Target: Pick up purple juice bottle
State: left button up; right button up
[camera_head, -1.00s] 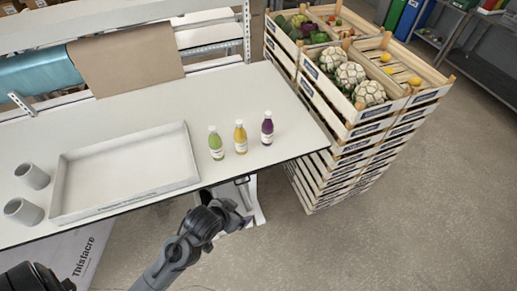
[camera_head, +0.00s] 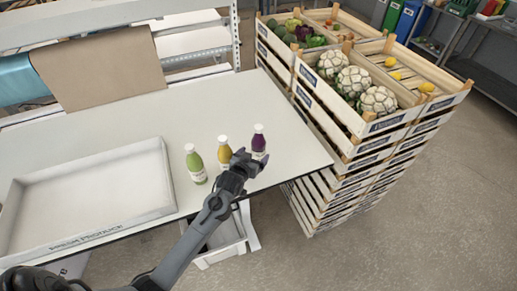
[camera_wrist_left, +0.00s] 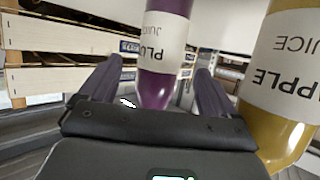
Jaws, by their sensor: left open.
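The purple juice bottle (camera_head: 259,143) stands upright on the white table, the rightmost of a row of three, with its lower part hidden behind my left gripper (camera_head: 254,160). In the left wrist view the purple bottle (camera_wrist_left: 165,50) shows upside down with a "PLUM JUICE" label, in line with the gap between my fingers. My left gripper (camera_wrist_left: 150,92) is open, its fingers apart on either side of the bottle in that view. I cannot tell whether the bottle is fully between the fingertips. My right gripper is out of view.
The yellow apple juice bottle (camera_head: 224,152) stands close beside the purple one, partly behind my gripper; the green bottle (camera_head: 195,164) stands left of it. A white tray (camera_head: 168,185) lies at left. Stacked wooden crates (camera_head: 345,130) stand just past the table's right edge.

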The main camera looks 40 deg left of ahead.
aim_at(258, 149)
pick_arm(q)
jog(key=shift+x, duration=2.95)
jog(key=shift+f, duration=0.15)
jog(key=shift+c, duration=0.2)
jog(key=c, duration=1.4)
jog(key=shift+r, duration=0.2)
